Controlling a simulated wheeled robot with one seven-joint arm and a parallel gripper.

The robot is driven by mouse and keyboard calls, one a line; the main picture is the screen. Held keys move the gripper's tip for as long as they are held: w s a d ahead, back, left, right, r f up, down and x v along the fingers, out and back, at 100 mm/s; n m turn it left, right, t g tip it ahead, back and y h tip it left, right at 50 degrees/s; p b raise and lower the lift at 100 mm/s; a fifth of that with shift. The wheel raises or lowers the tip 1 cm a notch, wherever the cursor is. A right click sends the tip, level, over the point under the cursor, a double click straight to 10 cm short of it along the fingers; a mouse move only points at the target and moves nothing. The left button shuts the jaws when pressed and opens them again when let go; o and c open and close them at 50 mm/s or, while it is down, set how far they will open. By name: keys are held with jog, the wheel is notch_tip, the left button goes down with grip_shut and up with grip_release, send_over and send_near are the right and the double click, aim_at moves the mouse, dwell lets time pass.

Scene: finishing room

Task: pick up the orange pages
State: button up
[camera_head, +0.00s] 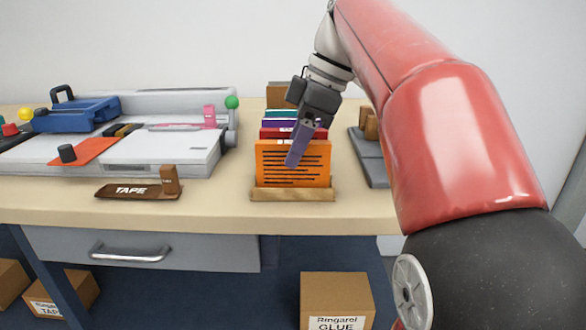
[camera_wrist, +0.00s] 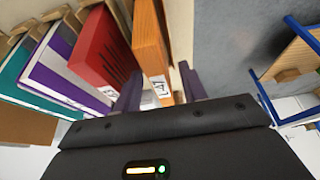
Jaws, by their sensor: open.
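The orange pages (camera_head: 285,172) are an upright orange block with black printed lines, at the front of a wooden rack (camera_head: 292,195) on the bench. My gripper (camera_head: 296,150) points down at them from above; one purple-grey finger shows in front of their face, and the other is hidden. In the wrist view the orange pages (camera_wrist: 148,42) lie between the two fingers of my open gripper (camera_wrist: 161,80), with a white label near the fingers. I cannot tell whether either finger touches them.
Red (camera_wrist: 96,52), purple (camera_wrist: 55,60) and teal (camera_wrist: 30,58) bound blocks stand behind the orange one. A tape holder (camera_head: 130,191) lies left of the rack, and a large grey machine (camera_head: 170,150) is beyond it. A grey device (camera_head: 370,155) is at right.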

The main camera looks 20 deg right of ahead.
grip_shut()
dwell(0.5)
